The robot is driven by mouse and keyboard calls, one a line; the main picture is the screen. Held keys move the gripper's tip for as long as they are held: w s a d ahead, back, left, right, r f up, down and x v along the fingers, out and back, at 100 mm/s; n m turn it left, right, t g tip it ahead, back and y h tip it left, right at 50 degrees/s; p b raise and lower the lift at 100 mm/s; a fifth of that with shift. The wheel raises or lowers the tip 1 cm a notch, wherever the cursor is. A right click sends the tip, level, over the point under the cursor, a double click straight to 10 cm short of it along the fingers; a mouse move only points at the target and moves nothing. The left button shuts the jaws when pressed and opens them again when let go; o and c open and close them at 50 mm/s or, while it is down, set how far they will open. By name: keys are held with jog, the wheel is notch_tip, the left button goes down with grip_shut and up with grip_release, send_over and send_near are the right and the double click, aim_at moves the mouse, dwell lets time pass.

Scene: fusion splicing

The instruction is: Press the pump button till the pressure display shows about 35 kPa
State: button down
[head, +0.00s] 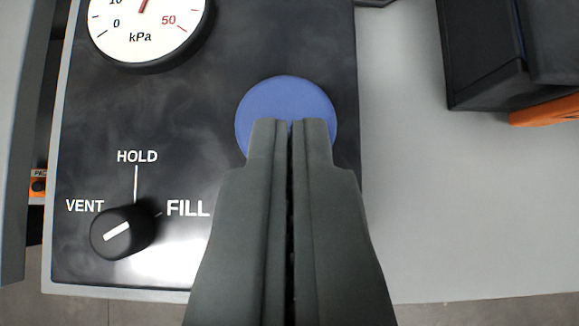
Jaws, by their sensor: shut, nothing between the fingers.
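The round blue pump button (285,97) sits on the black panel (225,50) in the upper middle of the head view. My gripper (290,122) is shut and empty, its fingertips over the lower middle of the button. They cover part of it; I cannot tell whether they touch it. The round white pressure dial (160,52), marked kPa, is at the upper left and cut off by the top edge. Its 0, 10 and 50 marks show. Only a short red piece of the needle (144,6) is in view, so the reading cannot be told.
A black selector knob (122,232) at the lower left has VENT, HOLD and FILL marks; its white line slants in line with FILL. A dark box (485,60) and an orange part (548,110) stand at the upper right. The grey surface (420,210) on the right is clear.

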jog(key=v, duration=0.7)
dwell(1.9)
jog(key=r, duration=0.2)
jog(key=shift+s+a+r, duration=0.1)
jog(key=shift+a+r, duration=0.2)
jog(key=shift+a, duration=0.1)
send_over(279, 105)
jog(key=s, duration=0.3)
notch_tip(279, 105, down, 7)
jog(key=shift+r, duration=0.1)
notch_tip(279, 105, down, 3)
jog(key=shift+w+f, duration=0.1)
jog(key=shift+f, duration=0.55)
jog(key=shift+f, duration=0.1)
